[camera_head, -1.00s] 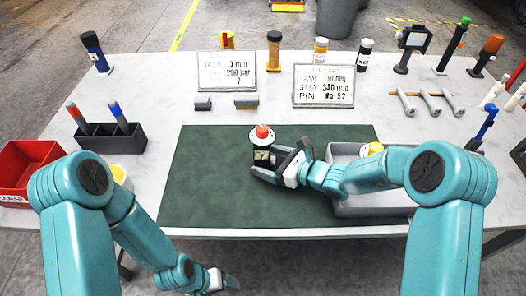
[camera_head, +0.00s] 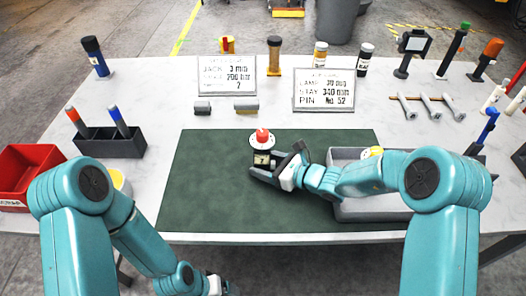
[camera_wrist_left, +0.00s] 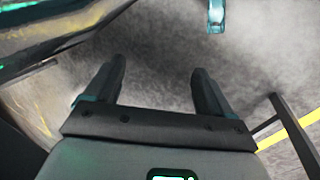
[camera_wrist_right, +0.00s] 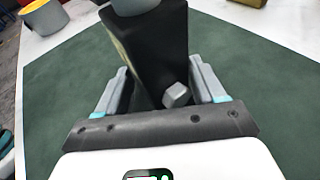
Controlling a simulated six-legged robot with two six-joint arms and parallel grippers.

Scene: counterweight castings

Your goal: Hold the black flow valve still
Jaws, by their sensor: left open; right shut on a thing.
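The black flow valve (camera_head: 262,158) stands upright on the dark green mat (camera_head: 205,190), with a white collar and a red knob on top and a pale label on its front. In the right wrist view its black body (camera_wrist_right: 155,55) rises between the fingers, and its top runs out of the picture. My right gripper (camera_head: 275,165) is shut on the valve's body from the right side. My left gripper (camera_wrist_left: 160,85) is open and empty, hanging low in front of the table over the floor. It shows only partly at the bottom of the head view.
A grey tray (camera_head: 370,211) with a yellow-topped thing (camera_head: 372,152) lies right of the mat. A red bin (camera_head: 30,165) and a dark marker holder (camera_head: 110,146) are on the left. Two sign cards (camera_head: 228,75) stand behind the mat. The mat's left half is clear.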

